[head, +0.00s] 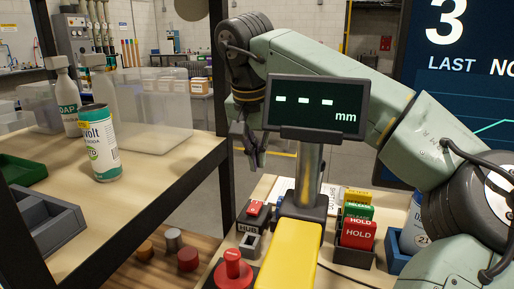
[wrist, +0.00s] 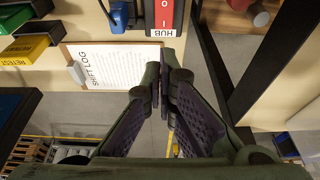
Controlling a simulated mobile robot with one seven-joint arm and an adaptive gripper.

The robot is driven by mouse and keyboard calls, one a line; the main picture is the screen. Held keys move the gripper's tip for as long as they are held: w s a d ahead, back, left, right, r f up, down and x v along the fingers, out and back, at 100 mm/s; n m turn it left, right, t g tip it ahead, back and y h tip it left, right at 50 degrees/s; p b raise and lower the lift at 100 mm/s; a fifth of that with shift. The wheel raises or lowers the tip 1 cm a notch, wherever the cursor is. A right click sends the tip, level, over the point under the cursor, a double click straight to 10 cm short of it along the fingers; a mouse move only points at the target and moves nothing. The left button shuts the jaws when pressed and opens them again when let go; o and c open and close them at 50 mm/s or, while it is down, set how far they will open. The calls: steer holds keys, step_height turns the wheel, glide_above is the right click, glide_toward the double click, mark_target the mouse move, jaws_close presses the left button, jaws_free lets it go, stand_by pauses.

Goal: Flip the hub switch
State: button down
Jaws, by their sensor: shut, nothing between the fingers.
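The hub switch (head: 254,208) is a red rocker on a dark box marked HUB, on the bench below my gripper in the head view. In the wrist view the red hub switch (wrist: 164,14) is at the top edge, marked I and O, with its HUB label below and part of it cut off. My gripper (head: 254,148) hangs above the switch, apart from it, with its fingers pointing down. In the wrist view my gripper (wrist: 167,78) has its fingertips together with nothing between them. Which way the rocker is tilted I cannot tell.
A display (head: 318,104) on a post reads dashes and mm. Red HOLD cards (head: 357,234) are at right. A shift log sheet (wrist: 115,66) lies near the switch. A shelf post (head: 219,60) stands left.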

mark_target(259, 202)
steer(key=x, duration=0.5)
steer(key=p+x, duration=0.1)
steer(key=x, duration=0.1)
steer(key=shift+s+a+f, duration=0.1)
steer(key=shift+s+f, duration=0.1)
steer(key=shift+f, duration=0.8)
steer(key=shift+p, duration=0.55)
steer(key=shift+w+g+p, duration=0.15)
steer(key=shift+g+p, duration=0.25)
steer(key=shift+p, duration=0.1)
steer(key=shift+f, duration=0.45)
steer(key=shift+r, duration=0.15)
steer(key=shift+s+a+r, duration=0.15)
steer(key=shift+s+r, duration=0.15)
steer(key=shift+s, duration=0.35)
